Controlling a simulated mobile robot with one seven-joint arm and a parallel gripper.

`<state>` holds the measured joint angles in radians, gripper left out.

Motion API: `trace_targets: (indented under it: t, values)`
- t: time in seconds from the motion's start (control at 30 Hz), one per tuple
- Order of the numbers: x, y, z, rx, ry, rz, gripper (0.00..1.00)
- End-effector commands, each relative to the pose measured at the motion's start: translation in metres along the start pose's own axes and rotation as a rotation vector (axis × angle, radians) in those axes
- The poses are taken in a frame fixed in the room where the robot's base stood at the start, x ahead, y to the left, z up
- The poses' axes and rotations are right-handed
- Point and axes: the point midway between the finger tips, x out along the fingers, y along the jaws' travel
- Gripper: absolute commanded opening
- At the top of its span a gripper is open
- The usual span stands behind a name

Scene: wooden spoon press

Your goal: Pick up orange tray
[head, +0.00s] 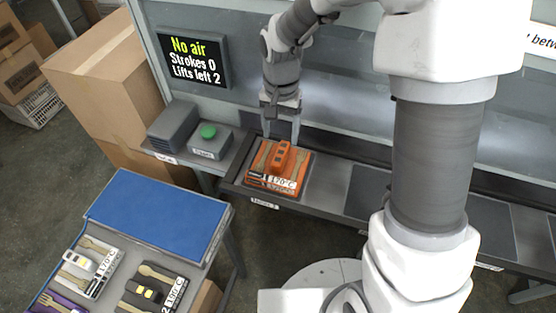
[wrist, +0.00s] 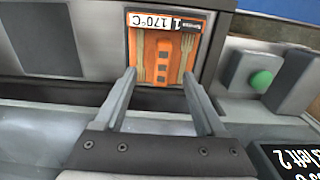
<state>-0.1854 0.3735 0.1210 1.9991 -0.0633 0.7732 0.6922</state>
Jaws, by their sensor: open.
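The orange tray (head: 260,177) lies flat on a dark square place on the grey bench, above a small label. It has a raised orange block in its middle, wooden utensils at the sides and a "170°C" label. It also shows in the wrist view (wrist: 150,68), at top centre. My gripper (head: 281,138) is above the tray's back part in the head view. In the wrist view my gripper (wrist: 158,72) is open, its two fingers pointing at the tray, with the raised block between their lines. Whether the fingers touch anything I cannot tell.
A green button box (head: 209,143) and a grey box (head: 173,126) stand left of the tray. A screen (head: 195,60) reads "No air, Strokes 0, Lifts left 2". A side table with a blue mat (head: 160,215) holds a white tray (head: 88,270) and a black tray (head: 150,290).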

Motion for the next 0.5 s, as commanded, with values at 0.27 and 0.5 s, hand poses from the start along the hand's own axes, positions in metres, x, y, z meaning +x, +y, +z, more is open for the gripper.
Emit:
trace_targets:
  t: [0.27, 0.5]
  values:
    - [0.056, 0.0, 0.001, -0.001, -0.003, 0.002, 0.72]
    - [0.071, -0.001, 0.0, 0.0, 0.0, -0.001, 0.72]
